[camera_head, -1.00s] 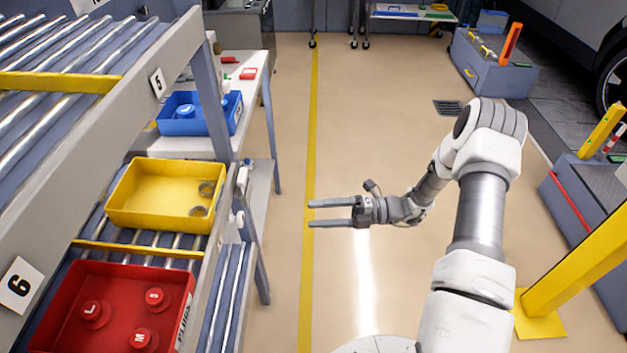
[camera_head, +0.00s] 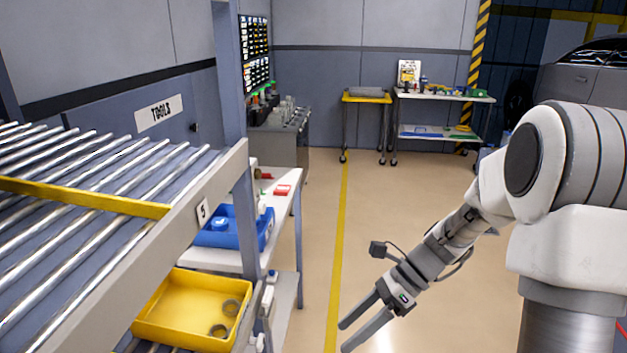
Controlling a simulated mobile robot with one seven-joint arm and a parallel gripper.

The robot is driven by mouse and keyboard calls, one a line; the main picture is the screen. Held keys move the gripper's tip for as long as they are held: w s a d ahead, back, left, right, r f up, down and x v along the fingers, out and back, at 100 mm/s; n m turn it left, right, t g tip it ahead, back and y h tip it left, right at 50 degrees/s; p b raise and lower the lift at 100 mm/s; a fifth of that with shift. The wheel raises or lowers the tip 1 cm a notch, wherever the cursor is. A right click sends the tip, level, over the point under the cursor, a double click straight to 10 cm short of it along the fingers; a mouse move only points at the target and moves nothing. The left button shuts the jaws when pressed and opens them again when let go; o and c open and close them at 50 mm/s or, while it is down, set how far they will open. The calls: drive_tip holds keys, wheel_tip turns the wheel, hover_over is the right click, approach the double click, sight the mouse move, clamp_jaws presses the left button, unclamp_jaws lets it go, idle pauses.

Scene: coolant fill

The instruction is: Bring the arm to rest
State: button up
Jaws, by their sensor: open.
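My gripper (camera_head: 347,337) is open and empty. It hangs over the bare floor in the lower middle of the picture, its two fingers pointing down and to the left. My arm (camera_head: 430,265) runs from the right side down to it, folded at the large white and grey joint. Nothing touches the fingers. The lower part of my arm is cut off by the picture's edge.
Carts and a grey cabinet (camera_head: 275,146) stand at the back. The floor (camera_head: 400,190) between is clear.

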drive_tip(key=s+d+r+n+t+h, duration=0.3)
drive_tip(key=s+r+n, duration=0.3)
drive_tip(key=r+n, duration=0.2)
drive_tip(key=s+d+r+n+t+h+p, duration=0.1)
drive_tip(key=s+d+r+n+t+h, duration=0.2)
drive_tip(key=n, duration=0.9)
drive_tip(key=s+r+t+h, duration=0.2)
drive_tip(key=s+r+h, duration=0.1)
drive_tip(key=s+r, duration=0.1)
drive_tip(key=shift+d+r+t, duration=0.4)
drive_tip(key=shift+r, duration=0.25)
